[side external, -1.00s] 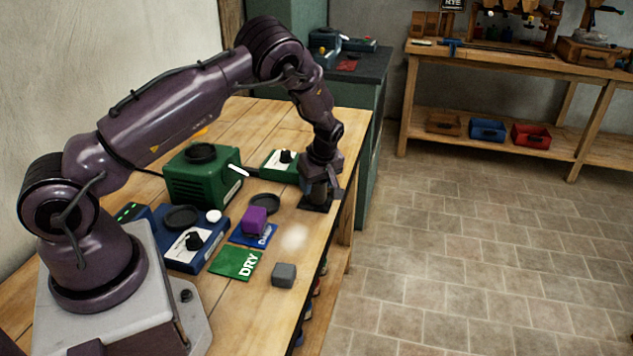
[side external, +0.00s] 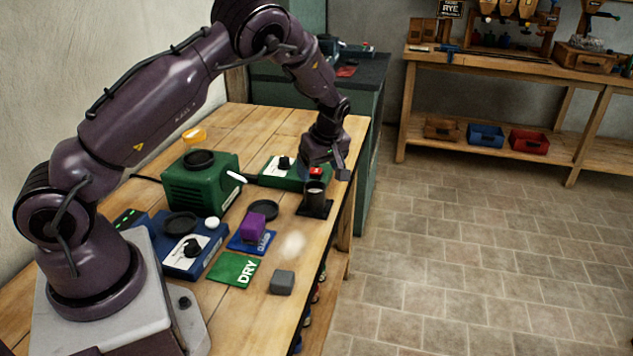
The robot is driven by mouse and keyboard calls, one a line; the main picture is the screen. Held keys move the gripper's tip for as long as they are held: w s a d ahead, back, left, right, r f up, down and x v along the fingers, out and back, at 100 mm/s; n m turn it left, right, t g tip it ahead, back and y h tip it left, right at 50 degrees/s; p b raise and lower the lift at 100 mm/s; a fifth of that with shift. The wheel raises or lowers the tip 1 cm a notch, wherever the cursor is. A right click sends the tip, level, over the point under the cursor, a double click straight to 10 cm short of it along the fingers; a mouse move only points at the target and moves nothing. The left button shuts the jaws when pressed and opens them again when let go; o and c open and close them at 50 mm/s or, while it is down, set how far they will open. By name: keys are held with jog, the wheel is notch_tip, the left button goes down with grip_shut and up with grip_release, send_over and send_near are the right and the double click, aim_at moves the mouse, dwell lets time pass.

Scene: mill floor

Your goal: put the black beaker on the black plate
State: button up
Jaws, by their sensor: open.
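The black beaker (side external: 315,196) stands upright on the black plate (side external: 317,209), a flat dark square near the far right edge of the wooden table. My gripper (side external: 324,168) is above the beaker, open and apart from it, with nothing seen between its fingers. The fingers are small in this view and partly turned away.
A purple cube (side external: 253,226) sits on a blue card, near a round black dish (side external: 263,209). A green DRY card (side external: 235,268) and a grey block (side external: 283,281) lie nearer. Green (side external: 203,180) and blue (side external: 186,247) devices stand to the left.

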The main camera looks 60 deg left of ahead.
jog(key=s+d+r+m+t+h, duration=0.15)
jog(key=s+d+r+m, duration=0.3)
jog(key=r, duration=0.55)
jog(key=s+d+r+m+t+h, duration=0.1)
jog(key=s+d+r+m+h, duration=0.15)
jog(key=s+d+r, duration=0.5)
jog(key=s+d+r+m+t, duration=0.1)
jog(key=s+d+r+m, duration=0.1)
jog(key=s+m, duration=0.3)
jog(key=s+d+r+m+t, duration=0.2)
jog(key=s+d+r+m, duration=0.1)
jog(key=s+m, duration=0.3)
jog(key=shift+s+r+y, duration=0.3)
jog(key=shift+s+r, duration=0.45)
jog(key=shift+s, duration=0.4)
